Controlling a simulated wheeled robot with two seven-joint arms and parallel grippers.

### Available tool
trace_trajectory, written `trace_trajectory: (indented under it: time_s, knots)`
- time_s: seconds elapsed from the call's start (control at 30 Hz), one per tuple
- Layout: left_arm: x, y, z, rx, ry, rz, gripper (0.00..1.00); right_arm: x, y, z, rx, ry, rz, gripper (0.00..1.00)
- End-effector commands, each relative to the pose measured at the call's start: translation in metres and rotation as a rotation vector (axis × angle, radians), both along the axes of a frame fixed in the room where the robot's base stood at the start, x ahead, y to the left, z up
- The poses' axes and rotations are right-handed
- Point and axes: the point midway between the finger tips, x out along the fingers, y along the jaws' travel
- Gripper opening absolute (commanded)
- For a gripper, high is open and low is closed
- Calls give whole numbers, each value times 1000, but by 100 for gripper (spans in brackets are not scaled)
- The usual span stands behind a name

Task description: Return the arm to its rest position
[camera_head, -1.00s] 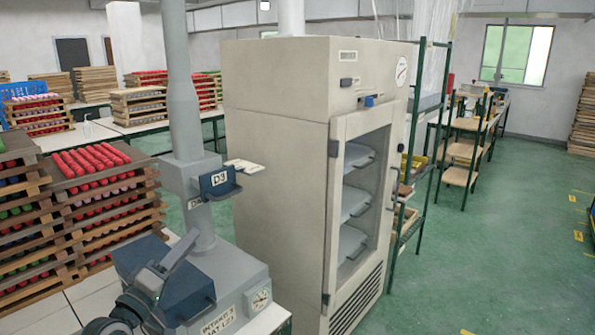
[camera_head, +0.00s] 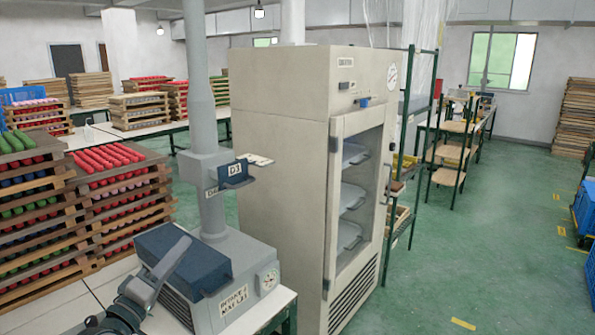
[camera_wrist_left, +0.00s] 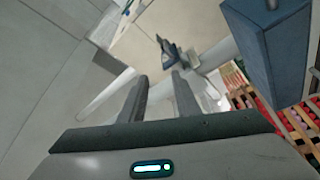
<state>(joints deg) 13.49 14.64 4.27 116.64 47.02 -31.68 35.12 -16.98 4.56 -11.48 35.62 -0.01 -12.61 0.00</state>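My left arm (camera_head: 125,310) shows in the lower left of the head view, dark and grey, in front of the grey machine. My left gripper (camera_wrist_left: 160,78) shows clearly in the left wrist view. Its two grey fingers are apart with nothing held between them. In that view a blue block (camera_wrist_left: 270,50) is close on the right, apart from the fingers. My right gripper is in neither view.
The grey machine (camera_head: 250,255) with its blue box (camera_head: 165,250) and column stands beside the arm. A beige cabinet (camera_head: 278,180) with tray shelves is behind it. Racks of coloured rolls (camera_head: 120,200) stand left. Green floor (camera_head: 480,260) is clear at right.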

Motion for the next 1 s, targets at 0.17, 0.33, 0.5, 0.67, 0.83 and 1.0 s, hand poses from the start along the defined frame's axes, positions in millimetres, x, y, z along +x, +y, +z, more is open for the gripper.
trace_trajectory:
  time_s: [0.17, 0.33, 0.5, 0.67, 0.83, 1.0]
  knots:
    - [-7, -8, -21, 48, 37, -3, 29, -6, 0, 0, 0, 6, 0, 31]
    - [-16, -16, -44, 108, 80, -7, 29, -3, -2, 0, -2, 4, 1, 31]
    - [-32, -28, -79, 200, 144, -16, 29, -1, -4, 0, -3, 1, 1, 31]
    - [-57, -40, -125, 323, 232, -31, 29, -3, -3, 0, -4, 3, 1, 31]
    - [-109, -56, -197, 519, 379, -69, 29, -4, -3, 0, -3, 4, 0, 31]
    - [-187, -63, -272, 756, 562, -134, 29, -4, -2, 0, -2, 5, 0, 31]
